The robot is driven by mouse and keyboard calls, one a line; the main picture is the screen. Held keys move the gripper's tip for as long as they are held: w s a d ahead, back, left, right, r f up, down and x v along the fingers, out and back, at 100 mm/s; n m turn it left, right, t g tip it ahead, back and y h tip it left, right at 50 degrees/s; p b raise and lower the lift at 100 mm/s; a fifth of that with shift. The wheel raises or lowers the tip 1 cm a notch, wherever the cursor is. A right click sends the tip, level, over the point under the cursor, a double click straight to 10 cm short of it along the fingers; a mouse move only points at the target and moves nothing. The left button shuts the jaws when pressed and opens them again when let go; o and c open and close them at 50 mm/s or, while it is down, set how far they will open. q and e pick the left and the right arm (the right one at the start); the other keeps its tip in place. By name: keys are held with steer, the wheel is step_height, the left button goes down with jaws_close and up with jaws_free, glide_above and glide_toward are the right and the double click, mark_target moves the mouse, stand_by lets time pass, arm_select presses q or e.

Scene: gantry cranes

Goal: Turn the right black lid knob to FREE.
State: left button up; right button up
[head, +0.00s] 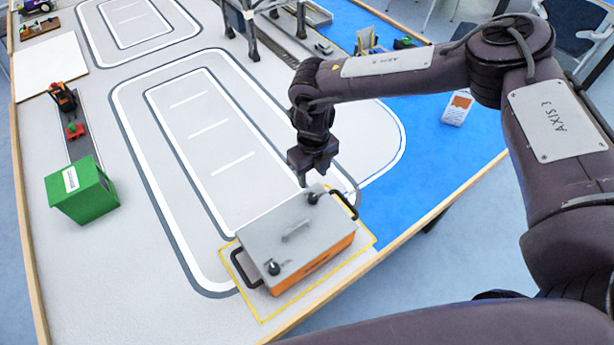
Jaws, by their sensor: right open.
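An orange box (318,262) with a grey lid (270,228) sits at the table's near edge. The right black lid knob (312,198) is at the lid's far right corner. Another black knob (273,268) is at the near left corner, and a grey handle (296,232) lies between them. My right gripper (311,181) is open, pointing down just above and beside the right knob. I cannot tell whether it touches the knob. Markings by the knobs are too small to read. My left gripper is not in view.
Black side handles (246,270) stick out at both box ends. A yellow outline (262,306) surrounds the box on the table. A green container (82,190) stands at the left, and a gantry frame (251,38) at the back. The marked grey road area is clear.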

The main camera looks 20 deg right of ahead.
mark_target(313, 196)
steer(key=f, duration=0.1)
steer(key=s+f+p, duration=0.1)
steer(key=s+f, duration=0.1)
steer(key=f, duration=0.1)
steer(key=shift+s+a+f+p, duration=0.1)
steer(key=shift+a+p, duration=0.05)
steer(key=shift+p, duration=0.2)
steer(key=shift+w+f, duration=0.2)
steer(key=shift+f, duration=0.4)
steer(key=shift+w+f, duration=0.2)
steer(key=shift+f, duration=0.55)
steer(key=c, duration=0.5)
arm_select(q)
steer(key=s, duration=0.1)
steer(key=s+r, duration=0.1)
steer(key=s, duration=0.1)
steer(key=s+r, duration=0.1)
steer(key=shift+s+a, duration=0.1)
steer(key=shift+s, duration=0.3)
arm_select(e)
steer(key=c, duration=0.5)
